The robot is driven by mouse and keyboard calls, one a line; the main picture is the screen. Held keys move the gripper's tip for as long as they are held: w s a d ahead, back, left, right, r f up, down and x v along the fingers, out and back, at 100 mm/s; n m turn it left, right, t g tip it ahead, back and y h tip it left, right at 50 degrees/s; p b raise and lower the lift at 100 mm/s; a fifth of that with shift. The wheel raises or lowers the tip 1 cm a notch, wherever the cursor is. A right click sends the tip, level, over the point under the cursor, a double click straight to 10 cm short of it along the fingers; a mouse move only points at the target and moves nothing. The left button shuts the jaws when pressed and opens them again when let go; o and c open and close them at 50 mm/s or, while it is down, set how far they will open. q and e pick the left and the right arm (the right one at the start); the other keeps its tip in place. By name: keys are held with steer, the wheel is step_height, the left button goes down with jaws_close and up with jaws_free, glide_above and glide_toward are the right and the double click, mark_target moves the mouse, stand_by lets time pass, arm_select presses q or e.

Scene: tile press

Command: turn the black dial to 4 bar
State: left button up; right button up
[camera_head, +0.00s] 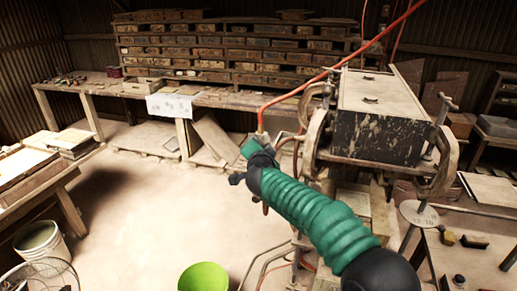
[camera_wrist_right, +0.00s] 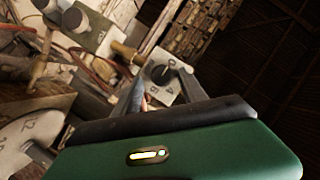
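In the right wrist view, a round black dial (camera_wrist_right: 160,73) sits on a pale plate (camera_wrist_right: 166,93) with dark marks around it. The marks and the dial's pointer are too small to read. My right gripper (camera_wrist_right: 158,88) is open, with its two grey fingers reaching toward the dial and the dial showing between them. I cannot tell whether they touch it. A second dark knob (camera_wrist_right: 73,18) is on a grey box at the upper left. In the head view, my right gripper (camera_head: 254,163) is beside the press frame, and the dial is hidden there. My left gripper is not in view.
The press (camera_head: 375,120) stands behind my right arm. A red hose (camera_head: 330,70) runs down near my gripper. A round numbered disc (camera_head: 418,213) is right of the arm. A lime bucket (camera_head: 203,277) stands on the floor. The floor at left centre is clear.

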steer(key=shift+a+f, duration=0.1)
steer(key=shift+f, duration=0.05)
steer(key=c, duration=0.5)
steer(key=shift+a+f, duration=0.1)
steer(key=shift+a, duration=0.35)
jaws_close()
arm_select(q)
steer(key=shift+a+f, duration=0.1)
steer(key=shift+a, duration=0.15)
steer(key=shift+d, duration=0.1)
arm_select(e)
steer(key=shift+f, duration=0.1)
